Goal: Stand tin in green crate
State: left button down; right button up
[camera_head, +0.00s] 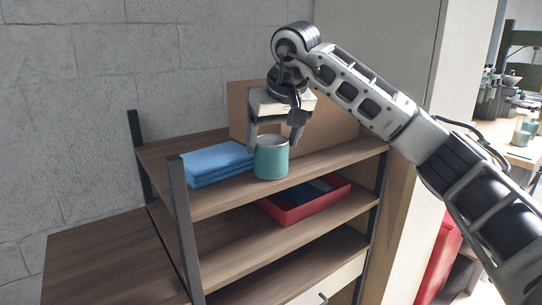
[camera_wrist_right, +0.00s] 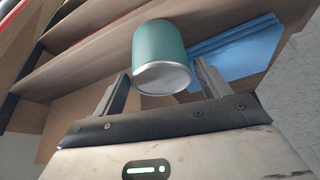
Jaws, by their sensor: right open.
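A teal tin (camera_head: 271,160) with a silvery lid stands upright on the top shelf of a wooden shelf unit. My right gripper (camera_head: 272,128) comes down from above with its fingers spread on either side of the tin's upper part. In the right wrist view the tin (camera_wrist_right: 160,52) lies ahead of the open fingers (camera_wrist_right: 160,92), with its pale lid toward the camera. I cannot tell whether either finger touches it. No green crate shows in these views. My left gripper is not in view.
Folded blue cloths (camera_head: 215,164) lie left of the tin, close to it. A cardboard box (camera_head: 240,105) stands behind the gripper. A red tray (camera_head: 308,203) with dark blue contents sits on the shelf below. A dark upright post (camera_head: 183,220) rises at the front left.

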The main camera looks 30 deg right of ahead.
aim_at(272, 141)
jog(key=x, duration=0.3)
jog(key=shift+f+p, duration=0.3)
jog(key=shift+f, duration=0.1)
jog(key=shift+w+f, duration=0.1)
jog(key=shift+f, duration=0.1)
jog(key=c, duration=1)
jog(key=shift+r, duration=0.1)
jog(key=shift+r, duration=0.5)
notch_tip(272, 141, up, 2)
jog(key=shift+r, duration=0.2)
jog(key=s+a+r, duration=0.1)
jog(key=s+r, duration=0.2)
jog(key=s, duration=0.1)
jog(key=s+a+r+b, duration=0.1)
jog(key=s+r, duration=0.2)
jog(key=s, duration=0.2)
jog(key=s+a+r, duration=0.2)
jog(key=s+r, duration=0.1)
jog(key=s, duration=0.1)
jog(key=shift+s+a+r+b, duration=0.15)
jog(key=shift+b, duration=0.15)
